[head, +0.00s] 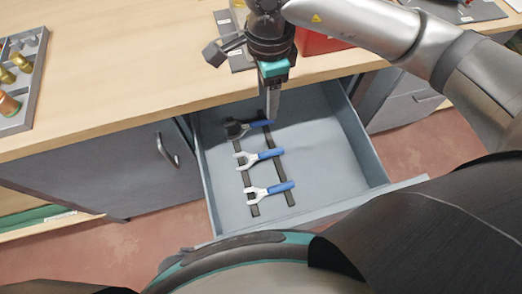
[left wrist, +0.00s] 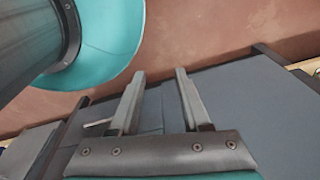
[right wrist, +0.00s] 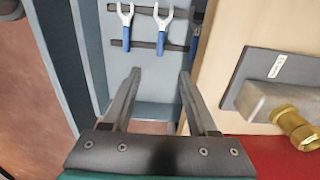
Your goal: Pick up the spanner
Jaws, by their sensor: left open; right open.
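Three spanners with blue handles and silver open-end heads lie in the open drawer, across two dark strips. In the head view, the near spanner (head: 278,188) and the middle spanner (head: 262,157) are clear. The far spanner (head: 258,125) is partly covered by my right gripper (head: 271,108). That gripper is open and empty, pointing down above the drawer's back part. The right wrist view shows spanners (right wrist: 162,32) beyond its open fingertips (right wrist: 160,76), with a gap between. My left gripper (left wrist: 160,76) is open and empty, seen only in its wrist view.
The grey drawer (head: 335,180) sticks out below the wooden worktop (head: 110,95). A tray with brass fittings (head: 22,65) stands at the left. A red box (head: 318,42) and a grey mat (head: 235,55) are behind my right gripper. The drawer's right side is empty.

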